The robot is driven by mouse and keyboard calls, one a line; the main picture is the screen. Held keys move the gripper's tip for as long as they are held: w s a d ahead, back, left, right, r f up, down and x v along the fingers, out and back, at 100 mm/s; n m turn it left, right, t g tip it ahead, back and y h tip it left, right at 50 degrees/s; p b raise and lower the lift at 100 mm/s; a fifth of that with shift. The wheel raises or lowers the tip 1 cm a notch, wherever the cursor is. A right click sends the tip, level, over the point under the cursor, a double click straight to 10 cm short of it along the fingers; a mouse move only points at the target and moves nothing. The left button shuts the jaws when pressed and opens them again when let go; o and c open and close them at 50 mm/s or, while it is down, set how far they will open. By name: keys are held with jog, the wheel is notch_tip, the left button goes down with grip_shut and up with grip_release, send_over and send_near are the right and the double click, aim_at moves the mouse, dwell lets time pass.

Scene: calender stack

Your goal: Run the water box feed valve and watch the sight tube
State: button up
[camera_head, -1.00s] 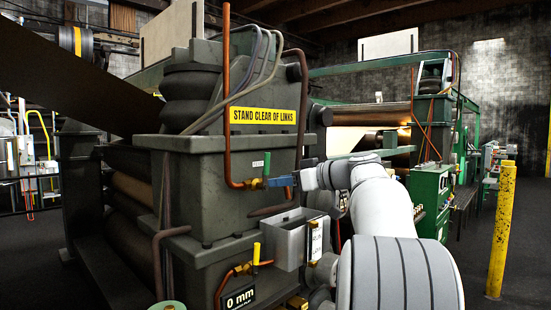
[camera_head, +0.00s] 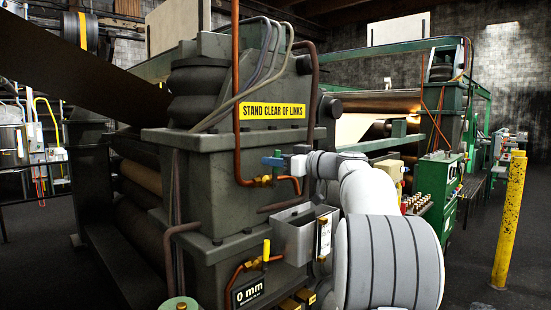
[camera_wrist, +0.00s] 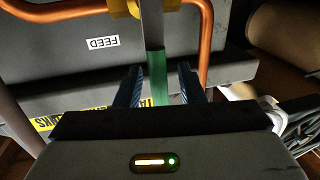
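The feed valve is a brass body (camera_head: 263,181) on a copper pipe on the grey machine housing. Its lever has a green sleeve (camera_wrist: 157,75), seen in the wrist view beside a white FEED label (camera_wrist: 103,43). My gripper (camera_wrist: 158,86) is open, its blue fingers on either side of the green sleeve, with gaps showing. In the head view my gripper (camera_head: 272,160) is just above the valve, mostly hiding the sleeve. The grey water box (camera_head: 293,236) is mounted lower right, with the sight tube panel (camera_head: 324,236) on its side; its level is too small to read.
A 0 mm display (camera_head: 248,292) is lower down. Copper pipes (camera_head: 236,100) and hoses run close to my gripper. A yellow post (camera_head: 508,220) stands at right on open floor.

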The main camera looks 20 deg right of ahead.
grip_shut()
dwell(0.3)
